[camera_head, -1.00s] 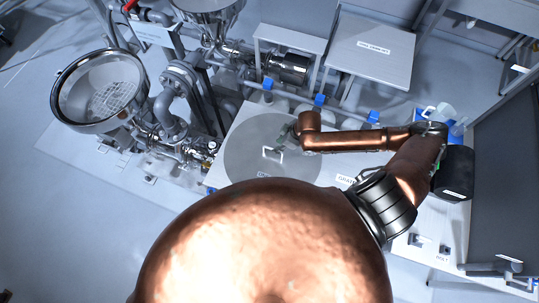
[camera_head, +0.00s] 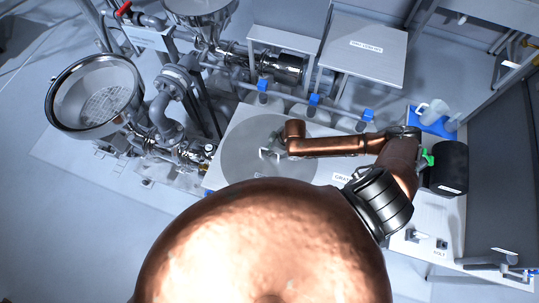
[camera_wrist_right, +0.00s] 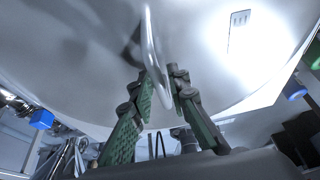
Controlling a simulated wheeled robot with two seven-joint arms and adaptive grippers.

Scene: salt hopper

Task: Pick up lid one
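A large round grey lid (camera_head: 235,160) lies on the white top in the middle of the head view, with a pale loop handle (camera_head: 268,154) on it. My right gripper (camera_head: 276,146) is at this handle, and my arm hides part of the lid behind it. In the right wrist view, the handle (camera_wrist_right: 154,45) reaches down between the tips of the green-padded fingers of my right gripper (camera_wrist_right: 163,78). The left finger looks very close to it. I cannot tell if both pads press on it. My left gripper is not in view.
A steel hopper (camera_head: 97,95) with pipework stands at the left. Blue-capped fittings (camera_head: 314,99) line the back of the white top. A blue tray (camera_head: 433,121) with clear vessels and a black cylinder (camera_head: 447,167) are at the right. A white platform (camera_head: 364,50) stands behind.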

